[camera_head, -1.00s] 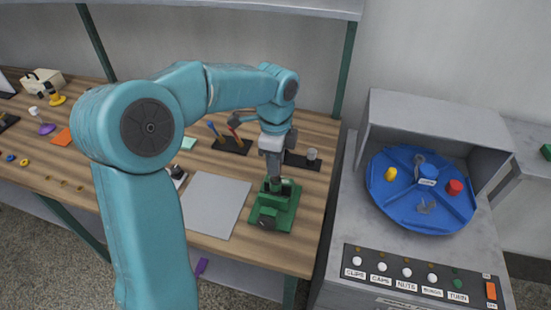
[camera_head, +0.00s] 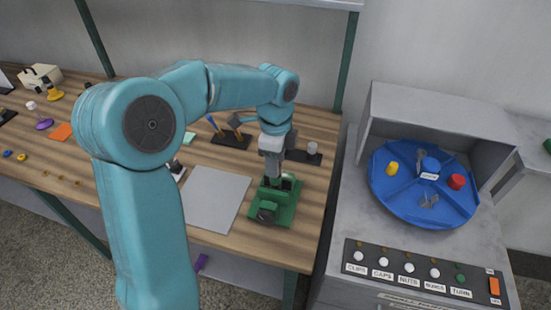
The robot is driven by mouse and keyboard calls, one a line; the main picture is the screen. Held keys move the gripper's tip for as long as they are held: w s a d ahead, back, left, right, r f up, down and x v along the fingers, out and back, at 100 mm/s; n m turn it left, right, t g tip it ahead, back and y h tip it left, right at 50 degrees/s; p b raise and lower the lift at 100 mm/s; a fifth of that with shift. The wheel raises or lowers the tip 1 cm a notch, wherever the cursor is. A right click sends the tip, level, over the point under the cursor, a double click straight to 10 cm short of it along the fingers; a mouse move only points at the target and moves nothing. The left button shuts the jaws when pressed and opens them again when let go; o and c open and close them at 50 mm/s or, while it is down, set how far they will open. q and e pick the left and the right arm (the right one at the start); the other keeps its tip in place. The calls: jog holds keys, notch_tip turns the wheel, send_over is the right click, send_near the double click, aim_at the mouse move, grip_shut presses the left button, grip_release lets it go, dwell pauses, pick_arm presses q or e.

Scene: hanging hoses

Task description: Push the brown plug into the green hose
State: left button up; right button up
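My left gripper (camera_head: 271,178) is a grey gripper at the end of the teal arm. It points down over a green fixture (camera_head: 284,213) near the bench's right end. The fingertips are at or just above dark parts of the fixture, and contact cannot be told. They are small and partly hidden, so I cannot tell whether they are open or what they hold. A dark round part (camera_head: 266,216) shows at the fixture's front. I cannot make out a brown plug or a green hose. My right gripper is not in view.
A grey mat (camera_head: 215,200) lies left of the fixture on the wooden bench (camera_head: 299,225). A dark tool rack (camera_head: 231,141) stands behind. At right, a grey machine holds a blue turntable (camera_head: 400,198) with yellow and red pieces, above a button panel (camera_head: 420,272).

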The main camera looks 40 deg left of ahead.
pick_arm(q)
jog(key=shift+o, duration=0.6)
jog(key=shift+r, duration=0.1)
notch_tip(320, 180, up, 16)
jog(key=p, duration=0.2)
jog(key=shift+r, duration=0.15)
